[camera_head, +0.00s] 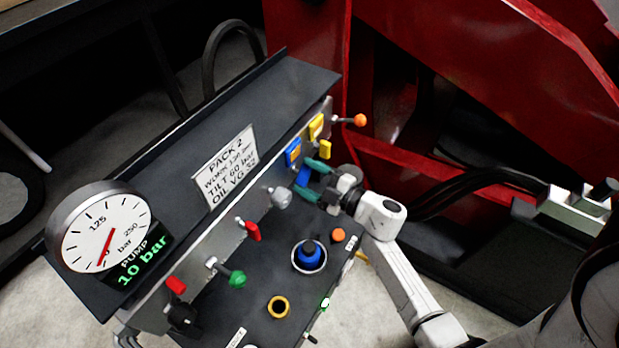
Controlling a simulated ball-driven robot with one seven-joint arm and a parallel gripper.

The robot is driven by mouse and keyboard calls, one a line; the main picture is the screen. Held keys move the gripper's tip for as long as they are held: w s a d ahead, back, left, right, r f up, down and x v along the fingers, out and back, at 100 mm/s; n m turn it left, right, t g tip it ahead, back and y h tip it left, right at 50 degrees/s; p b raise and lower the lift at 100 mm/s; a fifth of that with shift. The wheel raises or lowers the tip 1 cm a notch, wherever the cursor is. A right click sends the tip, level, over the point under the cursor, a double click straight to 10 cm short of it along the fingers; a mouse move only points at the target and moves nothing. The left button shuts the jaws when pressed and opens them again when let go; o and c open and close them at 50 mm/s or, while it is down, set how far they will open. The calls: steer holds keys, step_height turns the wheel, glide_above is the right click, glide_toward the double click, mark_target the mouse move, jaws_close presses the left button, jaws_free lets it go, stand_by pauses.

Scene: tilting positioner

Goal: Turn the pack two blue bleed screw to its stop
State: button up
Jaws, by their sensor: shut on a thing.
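The pack two panel (215,245) is a dark cabinet with a grey front plate and a white label (224,168) reading PACK 2. A blue tag (293,152) is on the front plate. Just below it, a small blue bleed screw handle (303,175) shows between the teal fingers of my gripper (309,179). My gripper reaches in from the right and is shut on this blue handle. The fingers hide part of it, so its exact turn angle cannot be told.
Beside it are a yellow tag (316,127) with a yellow handle (325,149), an orange-ball lever (360,120), a silver knob (282,197) and red handles. A blue cap (308,253) stands on the lower deck. The gauge (103,228) display reads 10 bar. A red frame stands behind.

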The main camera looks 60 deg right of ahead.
steer(key=n+b, duration=0.1)
steer(key=n, duration=0.3)
steer(key=shift+a+f+b, duration=0.1)
steer(key=shift+f+b, duration=0.1)
steer(key=shift+b, duration=0.15)
steer(key=shift+n+b, duration=0.6)
steer(key=shift+n, duration=1)
steer(key=shift+c, duration=0.5)
steer(key=o, duration=1.1)
steer(key=shift+c, duration=0.2)
steer(key=s, duration=1)
steer(key=shift+s+d, duration=0.2)
steer(key=shift+s, duration=0.15)
